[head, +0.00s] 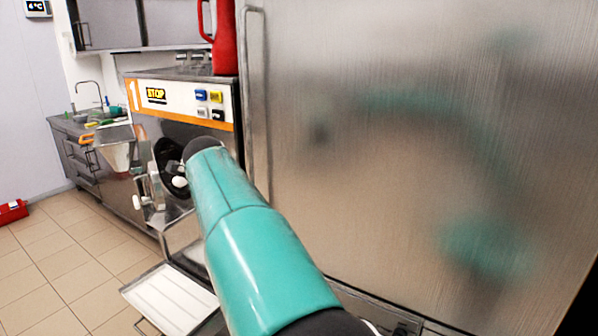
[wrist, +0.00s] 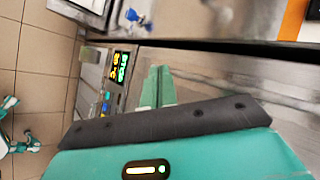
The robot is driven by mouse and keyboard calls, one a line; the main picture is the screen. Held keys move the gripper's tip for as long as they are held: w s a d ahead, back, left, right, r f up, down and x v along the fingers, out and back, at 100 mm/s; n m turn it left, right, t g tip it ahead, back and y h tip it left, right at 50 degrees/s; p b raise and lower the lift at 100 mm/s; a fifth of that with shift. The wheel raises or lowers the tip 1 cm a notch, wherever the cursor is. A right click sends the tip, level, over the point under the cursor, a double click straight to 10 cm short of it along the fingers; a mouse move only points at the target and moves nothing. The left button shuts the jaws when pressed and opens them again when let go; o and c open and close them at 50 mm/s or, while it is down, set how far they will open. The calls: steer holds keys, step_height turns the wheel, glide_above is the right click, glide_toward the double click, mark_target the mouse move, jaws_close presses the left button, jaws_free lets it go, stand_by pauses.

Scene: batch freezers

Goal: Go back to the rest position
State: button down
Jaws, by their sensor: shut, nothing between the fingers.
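My gripper (wrist: 157,88) shows in the wrist view as two pale teal fingers lying side by side, shut with nothing between them. In the wrist view they point toward a steel machine front with a lit display (wrist: 120,66) in yellow and green. In the head view my teal arm stretches forward and up from the bottom centre, in front of the batch freezer (head: 180,98) marked 1. My gripper cannot be made out there. The arm hides part of the freezer front.
A large steel door (head: 400,140) with a vertical handle (head: 254,100) stands close on the right. A red jug (head: 224,45) stands on the freezer. A white tray (head: 168,300) juts out low at its front.

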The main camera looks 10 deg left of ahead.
steer(key=s+d+r+n+g+h, duration=0.1)
steer(key=s+d+n, duration=0.15)
steer(key=d, duration=1.35)
steer(key=s+d+r+n+g, duration=0.1)
steer(key=s+d+n, duration=0.15)
steer(key=d, duration=1.45)
steer(key=s+d+f+n+h, duration=0.1)
steer(key=s+d+f+n, duration=0.2)
steer(key=s+d, duration=0.3)
steer(key=s+d+f+n, duration=0.2)
steer(key=s+d+f, duration=0.3)
steer(key=s, duration=0.6)
steer(key=s+d+f+n+g+h, duration=0.1)
steer(key=s+d+f+n, duration=0.2)
steer(key=s+d, duration=0.3)
steer(key=shift+s+d+f+n+h, duration=0.3)
steer(key=shift+s+f, duration=0.4)
steer(key=shift+s, duration=0.55)
